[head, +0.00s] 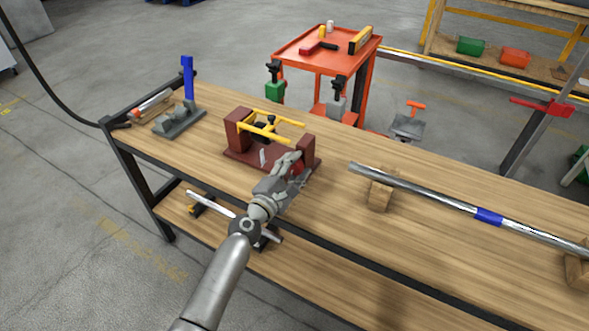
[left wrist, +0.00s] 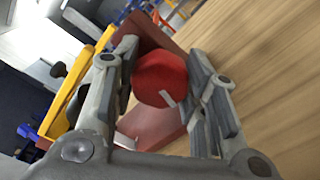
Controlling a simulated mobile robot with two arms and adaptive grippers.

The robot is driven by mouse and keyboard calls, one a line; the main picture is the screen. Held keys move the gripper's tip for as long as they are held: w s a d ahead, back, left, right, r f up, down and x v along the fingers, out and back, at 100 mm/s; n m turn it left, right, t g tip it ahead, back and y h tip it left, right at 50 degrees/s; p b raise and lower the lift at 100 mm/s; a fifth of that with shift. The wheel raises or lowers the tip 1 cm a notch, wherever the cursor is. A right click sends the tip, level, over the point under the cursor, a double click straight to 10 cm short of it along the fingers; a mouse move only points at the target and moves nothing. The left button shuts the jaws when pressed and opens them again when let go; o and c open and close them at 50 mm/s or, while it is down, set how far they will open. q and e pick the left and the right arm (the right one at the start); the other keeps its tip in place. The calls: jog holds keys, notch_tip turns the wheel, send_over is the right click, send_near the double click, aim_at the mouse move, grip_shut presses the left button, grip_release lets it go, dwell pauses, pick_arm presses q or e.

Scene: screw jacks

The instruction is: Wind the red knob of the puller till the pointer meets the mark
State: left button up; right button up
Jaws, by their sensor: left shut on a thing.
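The puller (head: 238,128) is a dark red frame with yellow bars and a black middle part, standing on the wooden bench. Its red knob (head: 298,168) is at the right end block, partly hidden by my left gripper (head: 292,163). In the left wrist view the round red knob (left wrist: 158,80) lies between the two fingers of my left gripper (left wrist: 165,72), which is shut on it. A pale stripe shows on the knob's lower edge. A small pale upright piece (head: 262,158) shows at the puller's near side; I cannot tell pointer from mark. My right gripper is out of view.
A metal bar with a blue band (head: 489,216) lies on wooden blocks at the right. A grey stand with a blue post (head: 188,80) is at the bench's left end. A red cart (head: 300,47) stands behind. Bare bench top lies between puller and bar.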

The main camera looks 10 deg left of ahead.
pick_arm(q)
jog(key=o, duration=1)
jog(key=shift+s+a+f, duration=0.1)
jog(key=shift+s+a, duration=0.1)
jog(key=shift+s, duration=0.4)
jog(key=v, duration=1)
jog(key=shift+s+a, duration=0.15)
jog(key=shift+s, duration=0.2)
